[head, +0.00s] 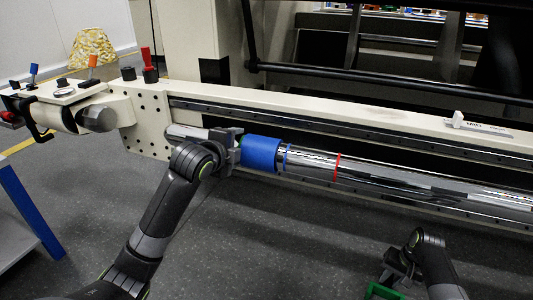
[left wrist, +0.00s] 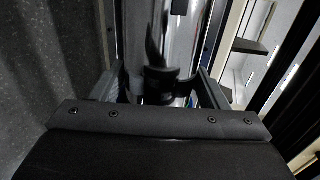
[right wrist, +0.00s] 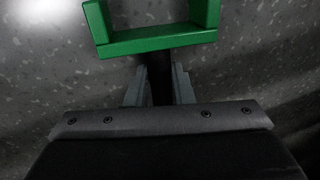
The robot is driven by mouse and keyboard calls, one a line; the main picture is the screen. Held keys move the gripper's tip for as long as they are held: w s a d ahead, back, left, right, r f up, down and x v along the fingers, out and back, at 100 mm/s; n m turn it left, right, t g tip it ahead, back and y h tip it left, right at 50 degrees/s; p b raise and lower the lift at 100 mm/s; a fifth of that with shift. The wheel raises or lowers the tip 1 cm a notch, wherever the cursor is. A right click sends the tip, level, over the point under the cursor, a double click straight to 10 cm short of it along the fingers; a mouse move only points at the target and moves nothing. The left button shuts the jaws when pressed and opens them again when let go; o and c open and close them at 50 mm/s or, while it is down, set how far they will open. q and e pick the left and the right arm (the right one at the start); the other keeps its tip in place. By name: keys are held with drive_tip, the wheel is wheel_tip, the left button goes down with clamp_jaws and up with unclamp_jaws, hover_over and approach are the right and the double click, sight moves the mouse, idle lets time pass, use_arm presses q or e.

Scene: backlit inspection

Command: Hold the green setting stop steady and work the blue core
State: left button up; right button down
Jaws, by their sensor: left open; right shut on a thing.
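The blue core (head: 262,153) is a blue sleeve around the long shiny bar in the head view. My left gripper (head: 230,150) is open at the bar, close to the left end of the blue core. The green setting stop (right wrist: 155,40) is an angular green frame on a dark stem. My right gripper (right wrist: 158,88) is shut on that stem, low at the bottom right of the head view, away from the bar.
The shiny bar (head: 400,182) carries a red ring (head: 337,166) and runs along the pale machine beam (head: 330,115). A blue-edged table (head: 30,215) stands at left. A patterned lampshade (head: 92,48) is behind. The grey floor between my arms is clear.

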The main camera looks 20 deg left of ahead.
sight(292, 162)
use_arm(q)
drive_tip(key=shift+d, duration=0.35)
drive_tip(key=shift+d, duration=2.15)
drive_tip(key=shift+d, duration=0.15)
drive_tip(key=shift+d, duration=2.25)
drive_tip(key=shift+d, duration=0.35)
drive_tip(key=shift+d, duration=2.25)
drive_tip(key=shift+d, duration=0.2)
drive_tip(key=shift+d, duration=0.3)
